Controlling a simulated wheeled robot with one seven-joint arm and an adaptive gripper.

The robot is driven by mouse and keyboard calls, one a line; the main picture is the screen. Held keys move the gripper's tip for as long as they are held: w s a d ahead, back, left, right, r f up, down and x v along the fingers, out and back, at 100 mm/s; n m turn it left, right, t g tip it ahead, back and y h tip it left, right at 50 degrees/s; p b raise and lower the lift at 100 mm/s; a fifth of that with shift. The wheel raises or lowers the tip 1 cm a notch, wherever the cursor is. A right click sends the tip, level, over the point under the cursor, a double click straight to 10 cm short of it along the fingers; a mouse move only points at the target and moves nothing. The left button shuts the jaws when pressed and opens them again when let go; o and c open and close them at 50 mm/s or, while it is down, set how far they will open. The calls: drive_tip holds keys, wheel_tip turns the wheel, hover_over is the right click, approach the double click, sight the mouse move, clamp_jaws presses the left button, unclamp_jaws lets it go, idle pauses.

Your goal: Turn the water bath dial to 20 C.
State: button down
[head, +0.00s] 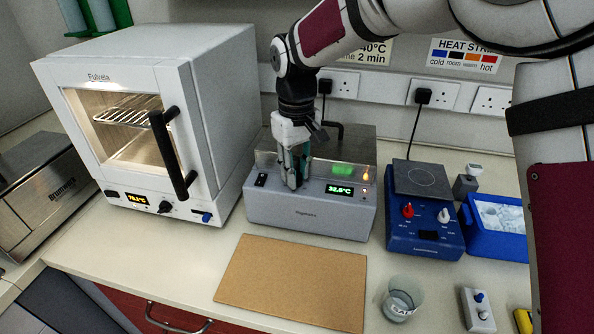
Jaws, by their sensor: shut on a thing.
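The water bath (290,212) is a grey box with a clear lid at the middle of the bench. Its green display (340,190) reads about 32.5 C, though the digits are small. A black switch (261,180) sits at the left of its front panel. My gripper (293,182) reaches down to the front panel, between the switch and the display. Its fingers are shut on the water bath dial, which they hide from view, so the dial's pointer cannot be read.
A white oven (215,120) with a black handle stands close at the left. A blue hotplate stirrer (425,235) with red and white knobs stands at the right. A brown board (290,283) and a glass beaker (403,298) are in front. A blue ice tub (490,243) is farther right.

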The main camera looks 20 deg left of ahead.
drive_tip(key=n+b, duration=0.1)
drive_tip(key=n, duration=0.2)
drive_tip(key=shift+w+n, duration=0.1)
drive_tip(key=shift+n, duration=0.2)
drive_tip(key=shift+n+b, duration=0.4)
drive_tip(key=shift+n, duration=1.4)
drive_tip(key=c, duration=1.4)
unclamp_jaws()
